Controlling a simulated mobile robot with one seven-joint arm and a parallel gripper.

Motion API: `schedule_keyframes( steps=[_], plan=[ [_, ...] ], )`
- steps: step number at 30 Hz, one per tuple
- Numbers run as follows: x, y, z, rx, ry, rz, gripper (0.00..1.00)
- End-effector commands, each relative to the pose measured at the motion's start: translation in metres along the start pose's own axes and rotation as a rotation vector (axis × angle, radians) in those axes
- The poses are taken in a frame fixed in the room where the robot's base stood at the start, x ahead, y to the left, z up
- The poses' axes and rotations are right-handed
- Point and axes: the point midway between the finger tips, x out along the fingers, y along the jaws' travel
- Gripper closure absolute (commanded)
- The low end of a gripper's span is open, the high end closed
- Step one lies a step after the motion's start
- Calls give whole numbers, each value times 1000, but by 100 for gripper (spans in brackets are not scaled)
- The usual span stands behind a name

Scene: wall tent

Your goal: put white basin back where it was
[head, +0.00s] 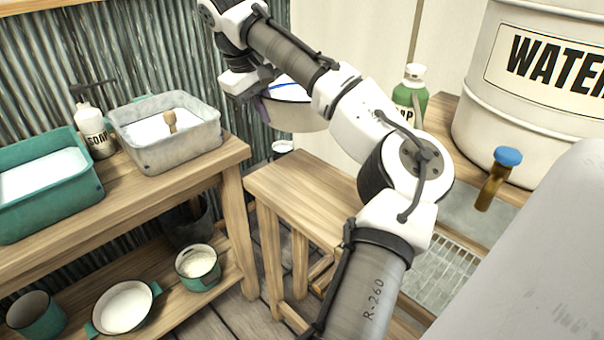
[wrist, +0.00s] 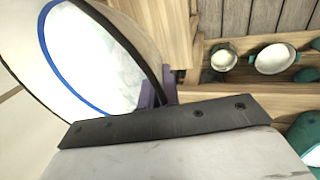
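The white basin (head: 292,117), with a blue line along its rim, hangs in the air behind my forearm in the head view, above the far end of a small wooden stand (head: 300,185). My arm hides part of it. In the wrist view the basin (wrist: 95,60) fills the upper left, its open white inside facing the camera. My gripper (wrist: 157,93) has its purple fingers at the basin's near edge, one on each side of the wall, and looks shut on it. In the head view my gripper (head: 262,106) shows only partly, at the basin's left side.
A wooden bench (head: 215,160) on the left holds a grey tub (head: 185,145), a teal tub (head: 75,195) and a soap bottle (head: 92,130). Enamel pots (head: 197,266) stand on its lower shelf. A large water barrel (head: 490,125) and green soap bottle (head: 413,85) stand right.

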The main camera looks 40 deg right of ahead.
Motion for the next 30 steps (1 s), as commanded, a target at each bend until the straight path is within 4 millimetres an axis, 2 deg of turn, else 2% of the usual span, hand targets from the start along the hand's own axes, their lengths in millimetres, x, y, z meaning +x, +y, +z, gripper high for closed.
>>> schedule_keyframes(
  steps=[4,8,24,30],
  plan=[
    [-4,1,1,-1,3,4,100],
    [4,-2,1,-3,2,3,100],
    [111,-36,1,-2,2,4,100],
    [138,-45,0,-1,3,5,100]
  ],
)
